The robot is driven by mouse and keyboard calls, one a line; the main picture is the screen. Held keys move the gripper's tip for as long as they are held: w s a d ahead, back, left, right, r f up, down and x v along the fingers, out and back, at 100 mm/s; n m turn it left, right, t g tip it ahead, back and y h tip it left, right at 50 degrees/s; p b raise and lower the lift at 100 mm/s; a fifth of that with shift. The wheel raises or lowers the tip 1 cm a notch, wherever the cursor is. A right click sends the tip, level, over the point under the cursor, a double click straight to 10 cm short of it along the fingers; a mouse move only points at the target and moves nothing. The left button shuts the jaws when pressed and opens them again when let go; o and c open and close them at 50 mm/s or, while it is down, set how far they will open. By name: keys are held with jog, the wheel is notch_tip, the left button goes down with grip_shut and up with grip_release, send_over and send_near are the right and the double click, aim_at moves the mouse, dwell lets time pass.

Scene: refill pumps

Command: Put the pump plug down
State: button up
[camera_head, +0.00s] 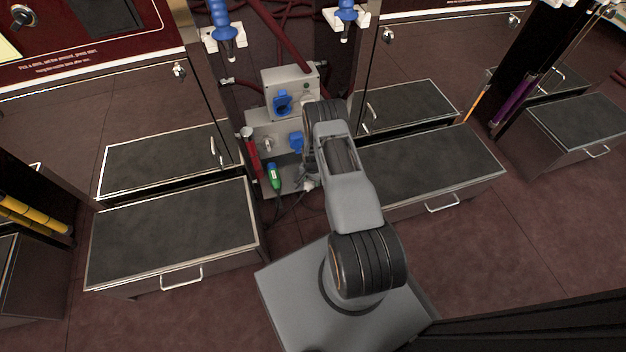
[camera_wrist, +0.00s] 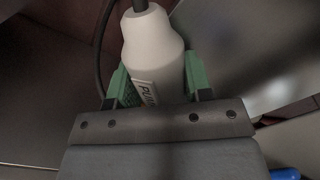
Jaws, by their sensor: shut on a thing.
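The pump plug (camera_wrist: 153,45) is a white, rounded body with dark lettering that begins "PU" and a dark cable at its far end. In the wrist view my gripper (camera_wrist: 158,75) is shut on it, with a green pad on each side. In the head view a small white shape (camera_head: 308,185) shows low beside my arm and seems to be the plug. My arm hides most of the gripper there. I cannot tell whether the plug touches anything below it.
Grey boxes with blue sockets (camera_head: 283,102) stand behind my arm. A green connector (camera_head: 274,177) with a dark cable is left of my gripper. Dark-topped drawers flank the bay on the left (camera_head: 175,230) and right (camera_head: 430,165). Blue-handled nozzles (camera_head: 220,14) hang above. Open floor lies in front.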

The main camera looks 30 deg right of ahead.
jog(key=shift+f, duration=0.1)
jog(key=shift+f, duration=0.15)
jog(key=o, duration=1.1)
notch_tip(320, 180, up, 12)
jog(key=p, duration=0.4)
jog(key=shift+r, duration=0.25)
